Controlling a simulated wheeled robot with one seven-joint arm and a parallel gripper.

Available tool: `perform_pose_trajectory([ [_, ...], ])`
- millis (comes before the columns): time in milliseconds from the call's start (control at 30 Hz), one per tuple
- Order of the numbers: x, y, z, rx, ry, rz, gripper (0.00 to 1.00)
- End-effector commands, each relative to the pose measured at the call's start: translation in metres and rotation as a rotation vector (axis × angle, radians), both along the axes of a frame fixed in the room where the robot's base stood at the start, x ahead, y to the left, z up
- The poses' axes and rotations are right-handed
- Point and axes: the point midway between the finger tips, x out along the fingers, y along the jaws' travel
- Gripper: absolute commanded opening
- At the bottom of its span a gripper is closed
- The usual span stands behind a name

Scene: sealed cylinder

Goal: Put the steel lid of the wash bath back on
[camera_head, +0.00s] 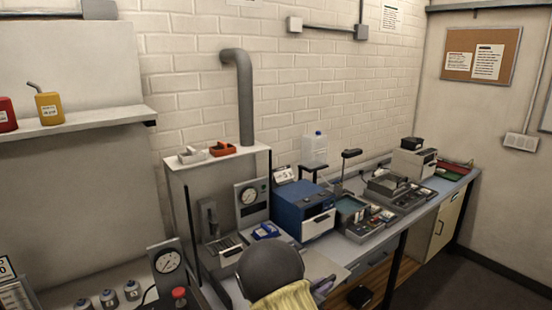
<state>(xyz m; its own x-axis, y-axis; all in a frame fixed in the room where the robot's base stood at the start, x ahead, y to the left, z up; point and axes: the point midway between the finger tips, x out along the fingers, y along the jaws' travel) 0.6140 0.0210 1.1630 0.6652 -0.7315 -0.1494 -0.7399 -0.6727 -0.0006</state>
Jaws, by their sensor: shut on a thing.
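I cannot make out my gripper in this view. A pale flat plate (322,266) shows near the bench's front edge. I cannot tell whether it is the steel lid or part of the bench.
A rounded dark grey shape (270,263) above yellow cloth (285,298), perhaps a person, blocks part of the bench front. A blue box (303,208) and a fume enclosure (222,160) stand behind. Floor (440,282) shows clear at the lower right.

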Motion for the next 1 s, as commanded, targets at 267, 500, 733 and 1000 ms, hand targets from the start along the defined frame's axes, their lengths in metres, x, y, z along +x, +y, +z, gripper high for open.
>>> perform_pose_trajectory([
  [267, -0.024, -0.001, -0.077, -0.009, 0.011, 0.194, 0.00],
  [500, -0.047, -0.003, -0.132, -0.011, 0.010, 0.398, 0.00],
  [733, -0.067, -0.005, -0.170, -0.008, 0.009, 0.555, 0.00],
  [1000, -0.091, -0.010, -0.206, -0.007, 0.008, 0.699, 0.00],
])
